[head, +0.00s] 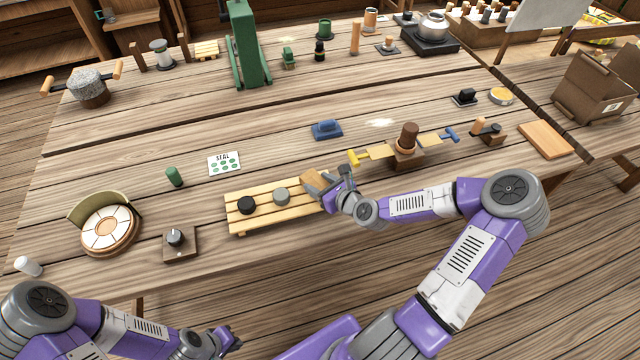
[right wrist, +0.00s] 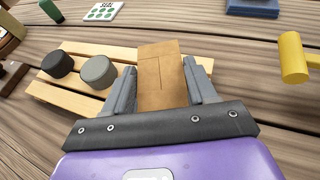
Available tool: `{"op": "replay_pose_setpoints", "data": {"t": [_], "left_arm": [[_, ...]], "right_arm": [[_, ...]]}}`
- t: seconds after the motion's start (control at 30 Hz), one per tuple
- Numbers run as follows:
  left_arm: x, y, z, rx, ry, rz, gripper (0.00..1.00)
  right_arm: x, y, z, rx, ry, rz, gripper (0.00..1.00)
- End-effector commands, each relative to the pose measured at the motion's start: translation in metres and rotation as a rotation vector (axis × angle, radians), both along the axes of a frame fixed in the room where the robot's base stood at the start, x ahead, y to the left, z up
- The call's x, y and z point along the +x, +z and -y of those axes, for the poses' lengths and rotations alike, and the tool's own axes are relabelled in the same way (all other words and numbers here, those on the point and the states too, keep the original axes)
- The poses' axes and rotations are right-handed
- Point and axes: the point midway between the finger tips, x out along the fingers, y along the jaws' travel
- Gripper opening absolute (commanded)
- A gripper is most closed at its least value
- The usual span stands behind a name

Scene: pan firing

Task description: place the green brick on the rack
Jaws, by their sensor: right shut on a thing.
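A tan-brown brick (head: 316,183) is held between the fingers of my right gripper (head: 325,190); its colour is tan, not green. In the right wrist view the brick (right wrist: 160,75) sticks out beyond both fingertips. The slatted wooden rack (head: 300,205) lies on the table, with a black puck (head: 246,205) and a grey puck (head: 281,195) on it. The brick is at the rack's right end; I cannot tell whether it touches the slats. My left gripper (head: 230,338) is low at the front, away from the rack, its fingers too small to read.
A knob box (head: 180,243) and a round segmented dish (head: 107,230) stand left of the rack. A green cylinder (head: 174,177) and a seal card (head: 224,163) lie behind it.

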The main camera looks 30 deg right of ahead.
Motion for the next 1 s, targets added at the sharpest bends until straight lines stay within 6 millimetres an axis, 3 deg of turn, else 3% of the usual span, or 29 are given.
{"op": "replay_pose_setpoints", "data": {"t": [0.8,0.83,1.0], "left_arm": [[0.0,-0.006,0.0,0.0,0.0,0.0,0.0],[0.0,-0.006,0.0,0.0,0.0,0.0,0.0],[0.0,-0.005,0.0,0.0,0.0,0.0,0.0]], "right_arm": [[0.0,-0.012,0.0,0.001,-0.001,0.001,0.18],[0.0,-0.012,0.0,0.0,-0.001,0.001,0.58],[0.0,-0.012,0.0,0.0,-0.001,0.001,0.84]]}}
